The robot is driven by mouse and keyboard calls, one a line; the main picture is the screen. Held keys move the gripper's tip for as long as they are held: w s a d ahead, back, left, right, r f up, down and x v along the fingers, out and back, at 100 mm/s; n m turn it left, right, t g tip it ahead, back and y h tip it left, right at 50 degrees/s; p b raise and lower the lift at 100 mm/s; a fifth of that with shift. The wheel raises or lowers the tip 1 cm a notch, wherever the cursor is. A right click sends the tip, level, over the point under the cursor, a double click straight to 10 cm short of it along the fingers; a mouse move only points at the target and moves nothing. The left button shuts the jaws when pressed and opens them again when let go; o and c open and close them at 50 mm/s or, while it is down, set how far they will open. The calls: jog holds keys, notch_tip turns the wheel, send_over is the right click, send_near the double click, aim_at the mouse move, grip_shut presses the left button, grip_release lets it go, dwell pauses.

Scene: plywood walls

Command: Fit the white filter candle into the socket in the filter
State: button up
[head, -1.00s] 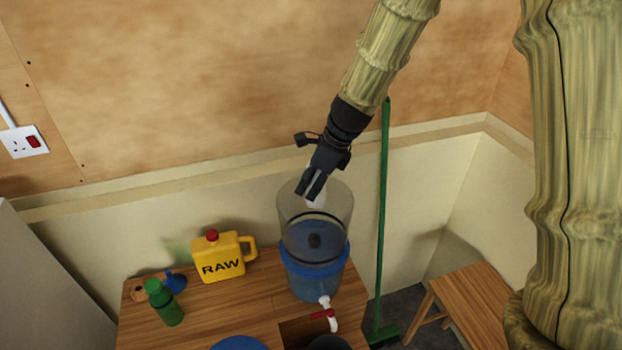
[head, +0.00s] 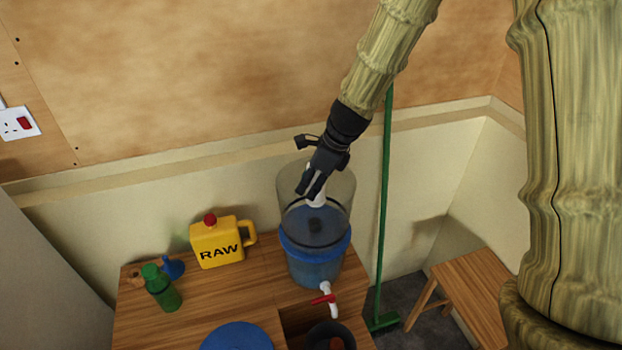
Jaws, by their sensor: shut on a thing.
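The filter (head: 318,262) stands on the wooden table, with a clear upper chamber, a blue lower part and a tap with a red lever. A dark round socket (head: 317,226) shows on the floor of the upper chamber. My gripper (head: 311,192) points down at the chamber's top opening, its fingertips within the outline of the clear wall. It is shut on the white filter candle (head: 318,201). The candle's lower end appears just above the socket in the picture; I cannot tell whether they touch. My fingers hide the candle's upper part.
A yellow RAW jug (head: 216,245), a green bottle (head: 161,288) and a small blue funnel (head: 173,267) stand left on the table (head: 190,322). A blue disc (head: 237,337) lies in front. A green broom (head: 386,200) leans behind, right of the filter. A wooden stool (head: 470,290) stands right.

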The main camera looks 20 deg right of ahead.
aim_at(310, 205)
jog(key=shift+w+f+b, duration=0.1)
jog(key=shift+f+b, duration=1.05)
jog(key=shift+f, duration=1.5)
jog(key=shift+p, duration=0.7)
dwell(1.3)
jog(key=shift+f+b, duration=0.7)
jog(key=shift+f, duration=1)
dwell(1.6)
